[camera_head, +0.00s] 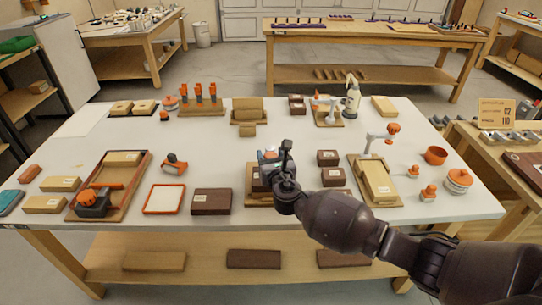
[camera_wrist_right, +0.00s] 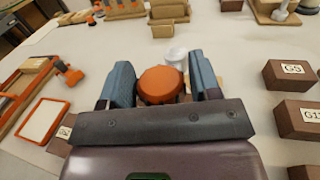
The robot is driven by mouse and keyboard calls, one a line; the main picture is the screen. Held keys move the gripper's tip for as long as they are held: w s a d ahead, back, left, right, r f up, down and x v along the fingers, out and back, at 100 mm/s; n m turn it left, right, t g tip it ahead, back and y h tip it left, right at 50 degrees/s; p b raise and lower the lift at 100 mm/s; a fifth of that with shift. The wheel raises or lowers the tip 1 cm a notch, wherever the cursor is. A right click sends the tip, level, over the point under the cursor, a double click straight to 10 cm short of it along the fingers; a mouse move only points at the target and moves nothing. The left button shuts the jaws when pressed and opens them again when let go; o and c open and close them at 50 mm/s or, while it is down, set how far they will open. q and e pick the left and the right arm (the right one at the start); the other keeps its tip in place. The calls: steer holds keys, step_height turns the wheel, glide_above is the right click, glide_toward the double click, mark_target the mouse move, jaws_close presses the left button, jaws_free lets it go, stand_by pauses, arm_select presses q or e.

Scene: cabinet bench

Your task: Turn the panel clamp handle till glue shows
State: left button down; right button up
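My right gripper (camera_head: 270,160) reaches in from the right over a wooden base (camera_head: 252,196) at the table's front middle and hides most of what stands on it. In the right wrist view an orange, rounded knob (camera_wrist_right: 160,86), which looks like the clamp handle, lies between the two blue-grey fingers of the gripper (camera_wrist_right: 163,85). The left finger is close against it; a narrow gap seems to show at the right finger. The clamp's panels and any glue line are hidden. My left gripper is not in view.
Dark labelled blocks (camera_head: 327,158) stand just right of the gripper. A dark brown block (camera_head: 211,201) and an orange-framed white tray (camera_head: 164,199) lie to its left. A wooden tray (camera_head: 138,182) holds an orange-black tool. Free tabletop lies behind the gripper.

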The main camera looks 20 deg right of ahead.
steer(key=c, duration=0.6)
steer(key=shift+m+h, duration=0.4)
steer(key=shift+h, duration=0.2)
